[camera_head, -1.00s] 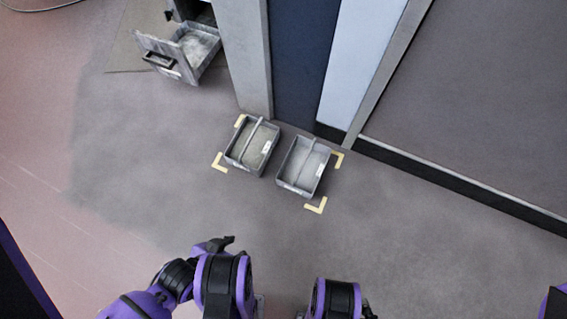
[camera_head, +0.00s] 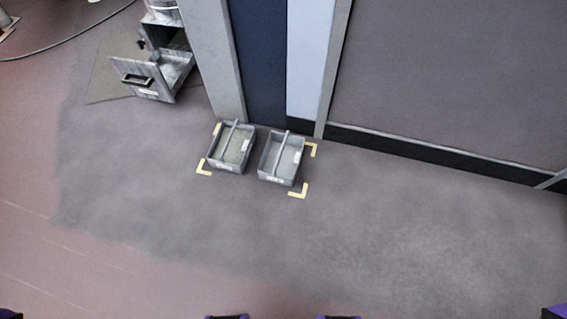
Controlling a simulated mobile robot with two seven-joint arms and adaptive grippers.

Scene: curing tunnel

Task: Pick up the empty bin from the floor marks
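Two grey open-topped bins with bar handles stand side by side on the floor, between yellow corner marks (camera_head: 300,191). The left bin (camera_head: 225,166) shows a slightly greenish inside; I cannot tell whether that is contents or its bottom. The right bin (camera_head: 277,178) shows a plain grey inside and looks empty. Both have a small white label. Neither gripper is in view; only bits of my purple and black arms show at the bottom edge, well short of the bins.
A machine with a pulled-out grey drawer (camera_head: 154,84) stands at the upper left. A grey post (camera_head: 213,60) and dark blue panel (camera_head: 261,60) rise right behind the bins. A large grey panel with a black base strip (camera_head: 440,151) fills the right. The floor in front is clear.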

